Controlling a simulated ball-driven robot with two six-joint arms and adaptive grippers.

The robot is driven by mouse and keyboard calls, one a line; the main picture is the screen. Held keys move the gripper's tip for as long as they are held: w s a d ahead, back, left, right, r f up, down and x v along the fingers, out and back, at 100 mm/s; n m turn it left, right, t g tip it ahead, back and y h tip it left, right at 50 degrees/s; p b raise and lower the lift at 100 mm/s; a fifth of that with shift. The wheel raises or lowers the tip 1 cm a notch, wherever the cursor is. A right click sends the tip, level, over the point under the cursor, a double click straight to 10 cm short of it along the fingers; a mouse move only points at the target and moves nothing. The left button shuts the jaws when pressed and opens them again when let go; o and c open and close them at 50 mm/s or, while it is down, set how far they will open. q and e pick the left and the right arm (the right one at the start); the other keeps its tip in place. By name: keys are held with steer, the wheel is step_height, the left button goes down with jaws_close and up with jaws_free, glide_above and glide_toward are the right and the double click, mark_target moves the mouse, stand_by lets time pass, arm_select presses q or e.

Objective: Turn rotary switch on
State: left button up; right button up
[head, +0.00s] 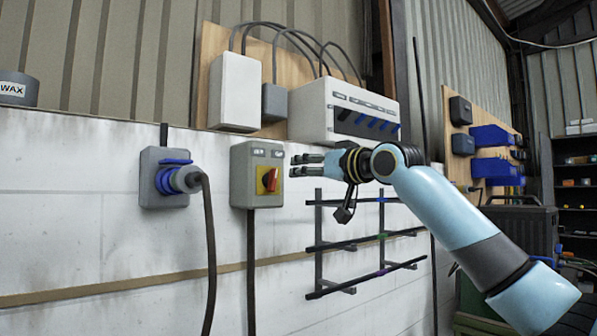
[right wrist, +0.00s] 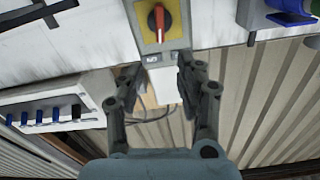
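The rotary switch is a red knob (head: 271,180) on a yellow plate (head: 262,182), set in a grey box (head: 243,186) on the white wall. In the right wrist view the red knob (right wrist: 157,19) shows at the top centre, beyond the fingertips. My right gripper (head: 298,165) is to the right of the switch box in the head view, its fingers pointing left towards it. In the right wrist view the gripper (right wrist: 157,78) has its two fingers spread, with nothing held between them. It appears apart from the knob. My left gripper is in neither view.
A grey socket box (head: 150,190) with a blue plug (head: 172,180) and hanging black cable is left of the switch. A white breaker panel (head: 318,100) and white box (head: 235,92) are above. Wall racks with rods (head: 362,243) sit below my right arm.

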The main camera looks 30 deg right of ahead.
mark_target(276, 174)
steer(key=w, duration=0.3)
steer(key=w+a+p, duration=0.1)
steer(key=w, duration=0.2)
steer(key=w+p, duration=0.1)
steer(key=w, duration=0.2)
steer(key=shift+w+a+f, duration=0.15)
steer(key=shift+a+f, duration=0.05)
steer(key=shift+a, duration=0.05)
steer(key=shift+w+a+p, duration=0.1)
steer(key=shift+w+p, duration=0.25)
steer(key=shift+w, duration=0.45)
jaws_close()
